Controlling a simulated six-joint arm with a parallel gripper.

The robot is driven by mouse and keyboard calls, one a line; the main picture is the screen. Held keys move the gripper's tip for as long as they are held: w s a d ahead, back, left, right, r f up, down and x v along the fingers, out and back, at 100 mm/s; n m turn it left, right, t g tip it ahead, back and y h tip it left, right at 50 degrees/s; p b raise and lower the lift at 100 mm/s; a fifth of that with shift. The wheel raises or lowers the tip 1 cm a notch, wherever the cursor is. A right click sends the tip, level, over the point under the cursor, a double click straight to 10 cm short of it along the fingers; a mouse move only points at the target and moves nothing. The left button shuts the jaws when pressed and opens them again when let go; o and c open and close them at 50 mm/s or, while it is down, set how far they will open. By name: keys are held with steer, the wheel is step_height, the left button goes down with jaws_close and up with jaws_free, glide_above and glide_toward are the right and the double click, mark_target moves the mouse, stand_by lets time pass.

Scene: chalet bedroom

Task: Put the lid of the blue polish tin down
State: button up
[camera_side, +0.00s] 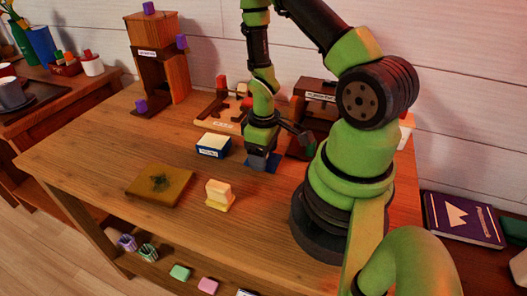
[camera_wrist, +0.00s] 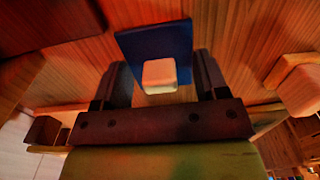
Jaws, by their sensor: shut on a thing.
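The blue polish tin (camera_side: 213,146) is a low blue box with a white label and a pale top face, standing on the table. Its lid (camera_side: 274,166) is a flat blue square to the right of the tin, apart from it. In the wrist view the lid (camera_wrist: 150,42) has a cream knob (camera_wrist: 159,76) between the fingers. My gripper (camera_side: 262,160) points down and is shut on the lid by this knob. The lid is at or just above the tabletop; I cannot tell whether it touches. The fingers hide part of it in the side view.
A mustard cloth (camera_side: 160,185) with a dark stain and a cream-and-yellow block (camera_side: 219,194) lie in front on the table (camera_side: 110,160). A wooden stand (camera_side: 222,112) and a dark labelled box (camera_side: 315,94) are behind. A tall wooden cabinet (camera_side: 150,75) stands at the back left.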

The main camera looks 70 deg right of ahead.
steer(key=shift+f, duration=0.1)
steer(key=o, duration=0.9)
steer(key=w+a+r+m+t, duration=0.1)
steer(key=a+r+t, duration=0.15)
steer(key=r, duration=0.95)
steer(key=a+r+m+t, duration=0.1)
steer(key=a+r, duration=0.3)
steer(key=r, duration=0.7)
steer(key=s+a+r+m+t+y, duration=0.2)
steer(key=s+a+r+t, duration=0.1)
steer(key=s+a+r, duration=0.2)
step_height(320, 180, up, 3)
steer(key=shift+s+a+f+t, duration=0.1)
steer(key=shift+s+a+t, duration=0.25)
steer(key=shift+a, duration=0.8)
